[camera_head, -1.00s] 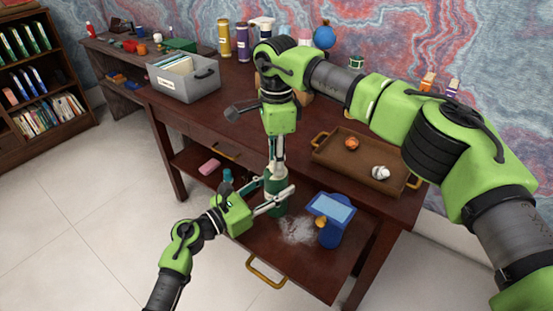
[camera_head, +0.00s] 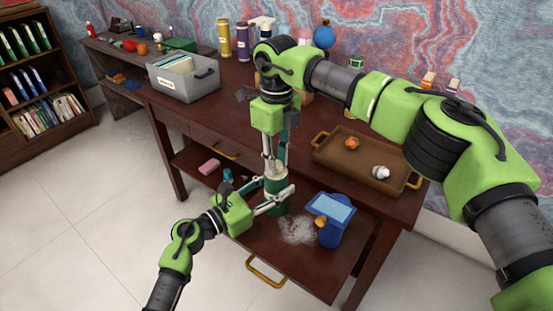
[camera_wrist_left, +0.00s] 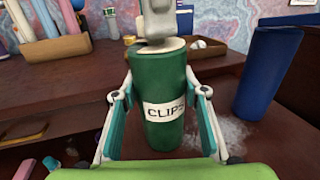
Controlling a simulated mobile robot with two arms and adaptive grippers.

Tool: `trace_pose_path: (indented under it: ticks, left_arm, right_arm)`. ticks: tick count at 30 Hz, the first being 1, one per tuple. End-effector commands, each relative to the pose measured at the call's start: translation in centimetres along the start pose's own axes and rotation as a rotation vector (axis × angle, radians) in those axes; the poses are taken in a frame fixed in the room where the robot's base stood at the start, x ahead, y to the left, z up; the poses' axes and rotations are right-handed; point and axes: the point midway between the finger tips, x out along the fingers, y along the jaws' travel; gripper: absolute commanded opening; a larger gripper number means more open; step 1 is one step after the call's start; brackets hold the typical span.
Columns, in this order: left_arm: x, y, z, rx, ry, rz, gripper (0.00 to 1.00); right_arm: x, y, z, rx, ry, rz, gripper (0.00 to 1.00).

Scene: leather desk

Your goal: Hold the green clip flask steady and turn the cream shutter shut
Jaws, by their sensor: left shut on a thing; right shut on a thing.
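The green clip flask (camera_head: 275,206) stands upright on the open drawer board, and its "CLIPS" label faces the left wrist view, where the flask (camera_wrist_left: 165,85) fills the middle. My left gripper (camera_head: 277,198) is shut around the flask's body from the left, one finger on each side. My right gripper (camera_head: 274,170) reaches down from above and is shut on the cream shutter at the flask's top. In the wrist view the cream shutter (camera_wrist_left: 174,45) shows as a pale rim, partly hidden by the right gripper's fingers. I cannot tell the shutter's angle.
A blue container (camera_head: 330,218) stands right of the flask, beside spilled white powder (camera_head: 297,230). A brown tray (camera_head: 335,165) with two small items lies behind on the desk. A grey file box (camera_head: 183,85) is at the back left. A pink block (camera_head: 209,166) lies on the left.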

Motion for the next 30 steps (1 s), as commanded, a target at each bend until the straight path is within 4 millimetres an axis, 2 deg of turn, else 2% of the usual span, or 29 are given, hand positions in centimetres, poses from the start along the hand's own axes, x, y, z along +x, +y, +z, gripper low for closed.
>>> trace_pose_path:
  ticks: [12,28,29,30]
  left_arm:
    - [-0.01,-0.08,-0.09,0.000,0.002,-0.002,0.15]
    - [-0.01,-0.09,-0.10,0.000,0.002,-0.002,0.15]
    - [-0.01,-0.09,-0.10,0.000,0.002,-0.002,0.15]
    - [-0.01,-0.09,-0.10,0.000,0.002,-0.002,0.15]
  right_arm:
    - [-0.10,-0.08,0.04,0.183,-0.003,-0.002,0.01]
    - [-0.12,-0.11,0.05,0.207,-0.003,-0.002,0.01]
    - [-0.12,-0.12,0.05,0.206,-0.003,-0.002,0.25]
    - [-0.12,-0.12,0.06,0.206,-0.004,-0.002,0.35]
